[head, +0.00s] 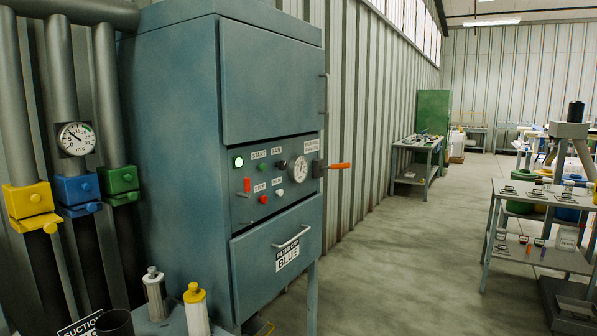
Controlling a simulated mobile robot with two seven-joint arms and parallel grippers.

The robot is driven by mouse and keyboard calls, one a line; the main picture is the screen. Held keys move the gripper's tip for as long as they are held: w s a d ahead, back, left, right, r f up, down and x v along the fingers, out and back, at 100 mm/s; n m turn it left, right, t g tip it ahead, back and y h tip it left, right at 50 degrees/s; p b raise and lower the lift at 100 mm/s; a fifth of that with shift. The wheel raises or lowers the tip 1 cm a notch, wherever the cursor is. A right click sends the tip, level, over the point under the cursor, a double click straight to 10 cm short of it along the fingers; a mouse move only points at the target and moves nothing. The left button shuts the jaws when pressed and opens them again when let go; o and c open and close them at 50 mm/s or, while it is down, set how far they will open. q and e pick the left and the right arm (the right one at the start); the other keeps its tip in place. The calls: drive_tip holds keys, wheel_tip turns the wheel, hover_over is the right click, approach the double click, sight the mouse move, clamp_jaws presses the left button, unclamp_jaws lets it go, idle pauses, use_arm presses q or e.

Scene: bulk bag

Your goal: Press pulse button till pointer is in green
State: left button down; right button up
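A blue-grey cabinet stands at left centre with a control panel (249,190) on its front. A small white button (279,193) sits low on the panel under a label that may read PULSE, too small to be sure. A round white gauge (300,168) is to its upper right; its pointer is too small to read. A second round gauge (76,139) is on a grey pipe at the left, with a green patch at its upper right. Its dark pointer seems to lie toward the upper left, outside the green. Neither of my grippers is in view.
A green lamp (238,162) is lit near START and STOP labels. An orange lever (339,166) sticks out right of the panel. Yellow (28,199), blue (77,189) and green (119,180) clamps sit on the pipes. Bottles stand below. The floor (400,240) ahead is clear.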

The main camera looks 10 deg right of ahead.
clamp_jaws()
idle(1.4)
